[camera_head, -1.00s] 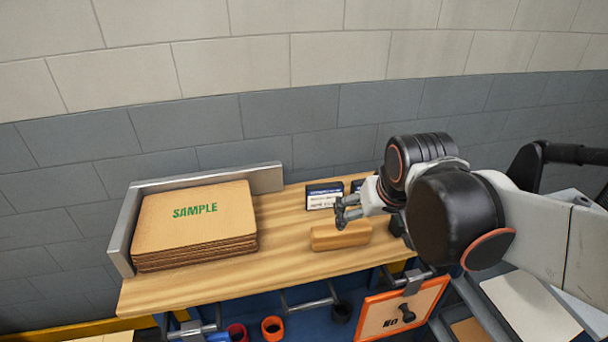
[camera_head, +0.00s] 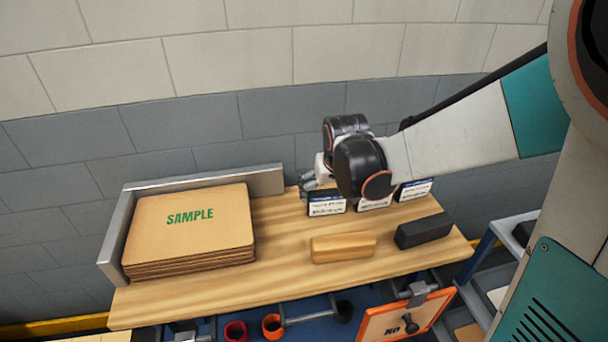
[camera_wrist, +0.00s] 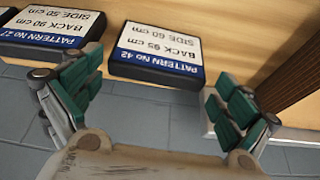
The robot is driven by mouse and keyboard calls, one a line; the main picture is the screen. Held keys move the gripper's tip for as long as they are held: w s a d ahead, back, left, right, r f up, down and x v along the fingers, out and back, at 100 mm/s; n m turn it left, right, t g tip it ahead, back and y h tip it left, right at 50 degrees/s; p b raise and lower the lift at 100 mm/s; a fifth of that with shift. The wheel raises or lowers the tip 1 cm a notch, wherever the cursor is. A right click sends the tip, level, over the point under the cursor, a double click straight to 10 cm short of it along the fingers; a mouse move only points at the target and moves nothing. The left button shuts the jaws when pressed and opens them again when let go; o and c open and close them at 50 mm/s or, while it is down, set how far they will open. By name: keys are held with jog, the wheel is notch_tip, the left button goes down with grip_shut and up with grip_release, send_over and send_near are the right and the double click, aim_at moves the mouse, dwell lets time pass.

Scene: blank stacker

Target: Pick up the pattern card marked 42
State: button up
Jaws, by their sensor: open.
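The pattern card marked 42 (camera_wrist: 156,50) is a white card with a blue band, seen upside down at the top middle of the wrist view. In the head view it appears to be the leftmost of three cards (camera_head: 326,206), at the back of the wooden bench, its printing too small to read there. My gripper (camera_head: 309,181) is by this card's upper left. In the wrist view my gripper (camera_wrist: 153,95) is open and empty, its green-padded fingers on either side of the card's near edge, not closed on it.
A card marked 27 (camera_wrist: 45,28) lies beside it. The SAMPLE cardboard stack (camera_head: 188,225) stands left against a metal fence (camera_head: 210,180). A wooden block (camera_head: 343,247) and a black block (camera_head: 423,231) lie in front on the bench (camera_head: 285,275).

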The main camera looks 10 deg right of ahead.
aim_at(326, 200)
jog(key=b+x, duration=0.3)
jog(key=x, duration=0.4)
jog(key=shift+w+d, duration=0.1)
jog(key=shift+w, duration=0.15)
jog(key=c, duration=0.8)
